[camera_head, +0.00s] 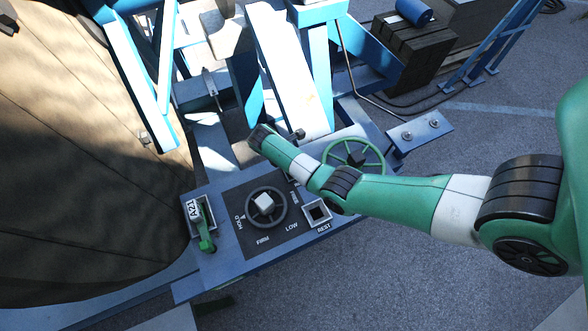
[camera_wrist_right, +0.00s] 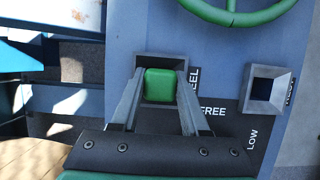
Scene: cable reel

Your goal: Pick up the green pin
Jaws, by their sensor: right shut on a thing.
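The green pin (camera_wrist_right: 160,86) shows in the right wrist view as a rounded green block, at a dark square socket beside the word REEL. The two grey fingers of my right gripper (camera_wrist_right: 160,92) are closed against its left and right sides. The pin's lower part is hidden, so I cannot tell how deep it sits. In the head view my right arm reaches in from the right and hides the pin and the fingers. My left gripper is in neither view.
An empty square REST socket (camera_head: 317,213) lies on the blue panel. A dial (camera_head: 266,207) with a pale square knob is beside it. A green handwheel (camera_head: 353,160) stands close to my right arm. A tag (camera_head: 194,210) and a green piece (camera_head: 206,238) sit at left.

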